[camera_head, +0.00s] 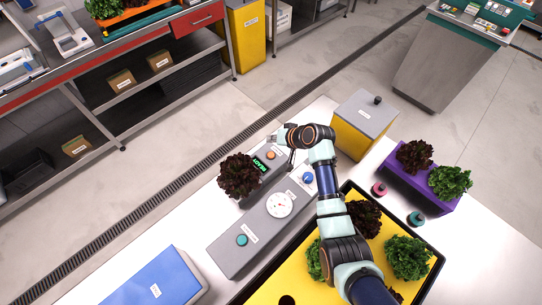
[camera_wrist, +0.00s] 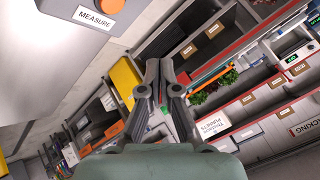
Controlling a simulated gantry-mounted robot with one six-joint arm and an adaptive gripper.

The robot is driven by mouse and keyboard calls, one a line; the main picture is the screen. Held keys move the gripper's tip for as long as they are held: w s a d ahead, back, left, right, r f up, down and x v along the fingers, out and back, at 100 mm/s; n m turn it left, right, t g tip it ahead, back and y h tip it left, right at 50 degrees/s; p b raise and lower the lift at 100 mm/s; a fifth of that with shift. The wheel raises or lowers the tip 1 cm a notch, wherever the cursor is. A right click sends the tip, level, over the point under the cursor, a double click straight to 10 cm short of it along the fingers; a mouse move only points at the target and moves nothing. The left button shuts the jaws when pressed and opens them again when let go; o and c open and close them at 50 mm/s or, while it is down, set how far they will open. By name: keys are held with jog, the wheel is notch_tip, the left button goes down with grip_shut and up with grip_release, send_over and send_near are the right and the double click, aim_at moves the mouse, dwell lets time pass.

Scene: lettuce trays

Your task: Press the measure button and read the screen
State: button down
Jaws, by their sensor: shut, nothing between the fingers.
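The grey measuring device (camera_head: 272,172) stands on the white bench with a lit green screen (camera_head: 261,164). The small green text seems to read READY. Its orange button (camera_head: 271,155) also shows at the top left of the wrist view (camera_wrist: 110,4), beside a MEASURE label (camera_wrist: 93,18). A dark red lettuce (camera_head: 239,175) is at the device's left end; whether it rests on it is unclear. My gripper (camera_head: 272,140) is just beyond the button in the head view, apart from it. In the wrist view my gripper (camera_wrist: 159,66) has its fingers together, empty, with the button off to its left.
A grey box with a white dial (camera_head: 279,205) stands in front of the device. A yellow and grey box (camera_head: 352,137) is to the right. A yellow tray (camera_head: 437,258) with several lettuces lies below my arm. A purple tray (camera_head: 456,203) holds two lettuces.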

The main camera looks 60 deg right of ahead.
aim_at(272, 155)
notch_tip(272, 155, down, 7)
jog(key=b, duration=0.5)
jog(key=shift+f, duration=0.1)
dwell(1.0)
jog(key=shift+f+b, duration=0.4)
jog(key=shift+f+b, duration=0.35)
jog(key=shift+f, duration=0.1)
dwell(0.5)
jog(key=shift+r, duration=0.1)
jog(key=shift+r+p, duration=0.8)
jog(key=shift+p, duration=0.05)
jog(key=shift+r, duration=0.1)
notch_tip(272, 155, up, 5)
jog(key=p, duration=0.4)
jog(key=shift+p, duration=0.3)
